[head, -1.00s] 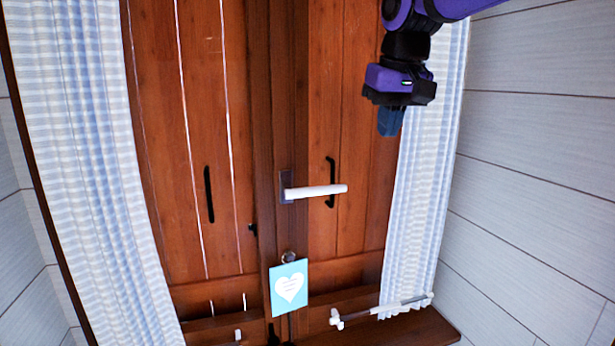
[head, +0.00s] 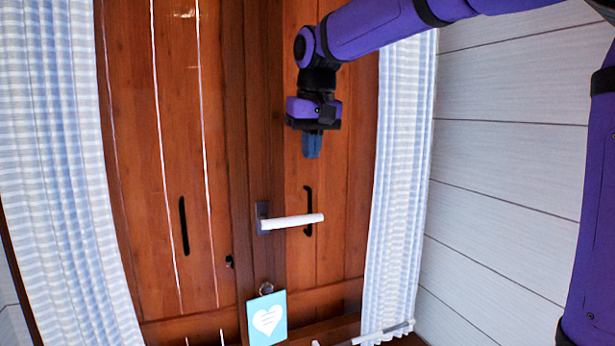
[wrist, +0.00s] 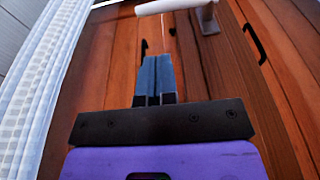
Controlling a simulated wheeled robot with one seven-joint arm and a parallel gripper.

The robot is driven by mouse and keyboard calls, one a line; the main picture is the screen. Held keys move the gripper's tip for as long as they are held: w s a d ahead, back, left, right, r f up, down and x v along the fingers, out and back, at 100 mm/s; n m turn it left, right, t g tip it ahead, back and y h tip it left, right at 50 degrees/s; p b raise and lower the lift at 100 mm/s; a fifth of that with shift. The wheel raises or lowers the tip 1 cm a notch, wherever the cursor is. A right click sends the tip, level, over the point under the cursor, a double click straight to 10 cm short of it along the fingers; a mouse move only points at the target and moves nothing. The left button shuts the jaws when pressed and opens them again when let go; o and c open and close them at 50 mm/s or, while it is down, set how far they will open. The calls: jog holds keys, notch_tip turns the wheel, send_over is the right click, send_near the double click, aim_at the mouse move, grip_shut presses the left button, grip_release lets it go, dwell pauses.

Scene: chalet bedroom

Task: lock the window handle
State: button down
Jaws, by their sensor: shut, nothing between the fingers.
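The window handle (head: 292,222) is a white lever on a dark plate, mounted on the dark middle post of the wooden window. It points to the right, roughly horizontal. In the wrist view the handle (wrist: 172,6) shows at the top edge, beyond the fingertips. My gripper (head: 312,155) is shut and empty, its blue fingers pointing down. In the head view it appears above the lever's free end, with a clear gap between them. The shut fingers also show in the wrist view (wrist: 155,62).
A blue card with a white heart (head: 267,319) hangs below the handle. Dark pulls (head: 184,226) sit on the wooden panels. Striped curtains hang at the left (head: 62,150) and right (head: 402,180). A pale rod (head: 380,333) lies low at the right.

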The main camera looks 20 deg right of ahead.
aim_at(311, 218)
jog(key=w+f, duration=0.1)
jog(key=f, duration=0.7)
jog(key=w+f, duration=0.1)
jog(key=f, duration=0.4)
jog(key=shift+w, duration=0.3)
jog(key=shift+d+f+y, duration=0.3)
jog(key=shift+f+y, duration=0.45)
jog(key=shift+y, duration=0.15)
notch_tip(311, 218, down, 2)
jog(key=y, duration=0.2)
jog(key=shift+d+m+y, duration=0.1)
jog(key=shift+m+y, duration=0.2)
jog(key=shift+a+f+m+t+y, duration=0.2)
jog(key=shift+a+f+y, duration=1)
jog(key=shift+y, duration=0.85)
jog(key=shift+a+f+m+t+y, duration=0.2)
jog(key=shift+a+f+y, duration=0.65)
jog(key=shift+f+y, duration=0.95)
jog(key=shift+a+f+m+t+y, duration=0.1)
jog(key=shift+a+f+m+y, duration=0.2)
jog(key=shift+a+f+y, duration=1.35)
jog(key=shift+d+r+y, duration=0.5)
jog(key=shift+d+y, duration=0.1)
